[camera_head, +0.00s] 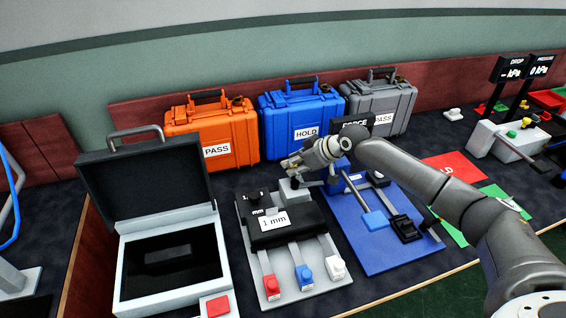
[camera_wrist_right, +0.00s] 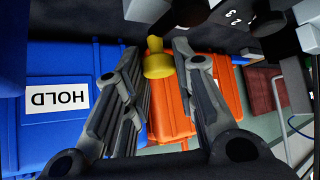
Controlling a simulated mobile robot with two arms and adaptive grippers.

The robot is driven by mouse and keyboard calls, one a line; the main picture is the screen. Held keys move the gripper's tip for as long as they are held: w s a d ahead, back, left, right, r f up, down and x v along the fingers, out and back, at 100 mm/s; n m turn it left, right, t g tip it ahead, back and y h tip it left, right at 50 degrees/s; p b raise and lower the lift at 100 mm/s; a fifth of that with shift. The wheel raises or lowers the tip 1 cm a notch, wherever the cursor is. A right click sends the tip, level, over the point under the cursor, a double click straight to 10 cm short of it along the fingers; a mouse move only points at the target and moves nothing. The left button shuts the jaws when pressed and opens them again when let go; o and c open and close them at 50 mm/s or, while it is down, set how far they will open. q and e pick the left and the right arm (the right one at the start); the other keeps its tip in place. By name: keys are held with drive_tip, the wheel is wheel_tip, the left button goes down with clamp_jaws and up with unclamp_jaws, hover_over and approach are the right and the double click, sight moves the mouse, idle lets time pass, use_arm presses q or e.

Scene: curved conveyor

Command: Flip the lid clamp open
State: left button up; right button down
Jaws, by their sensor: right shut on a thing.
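My right gripper (camera_head: 294,162) reaches in from the right, above the back of the grey fixture (camera_head: 244,228) with the dark block marked "1 mm" (camera_head: 285,220). In the right wrist view its fingers (camera_wrist_right: 158,70) are shut on a yellow knob (camera_wrist_right: 157,66). The knob is mostly hidden by the gripper in the head view. I cannot tell for certain which part is the lid clamp or how far it is turned. A light grey block (camera_head: 292,190) sits just below the gripper. My left gripper is not in view.
An open grey case (camera_head: 165,292) stands at left. Orange (camera_head: 233,136), blue (camera_head: 274,128) and grey (camera_head: 385,106) cases line the back. A blue fixture (camera_head: 385,262) lies to the right under my forearm. Red, blue and white tabs are at the grey fixture's front.

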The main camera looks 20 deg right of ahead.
drive_tip(key=shift+a+f+n+g+y+b, duration=0.3)
drive_tip(key=shift+n+g+y+b, duration=0.1)
drive_tip(key=shift+n+b, duration=0.3)
drive_tip(key=shift+a+r+n, duration=0.1)
drive_tip(key=shift+r+n, duration=0.05)
drive_tip(key=shift+n, duration=0.15)
drive_tip(key=c, duration=1.2)
unclamp_jaws()
drive_tip(key=shift+c, duration=0.2)
drive_tip(key=shift+r, duration=0.1)
drive_tip(key=shift+r, duration=0.1)
drive_tip(key=shift+s+d+r, duration=0.1)
drive_tip(key=shift+d+r, duration=0.1)
drive_tip(key=shift+d, duration=0.1)
drive_tip(key=v, duration=1.1)
drive_tip(key=shift+d+r, duration=0.1)
drive_tip(key=shift+d, duration=0.05)
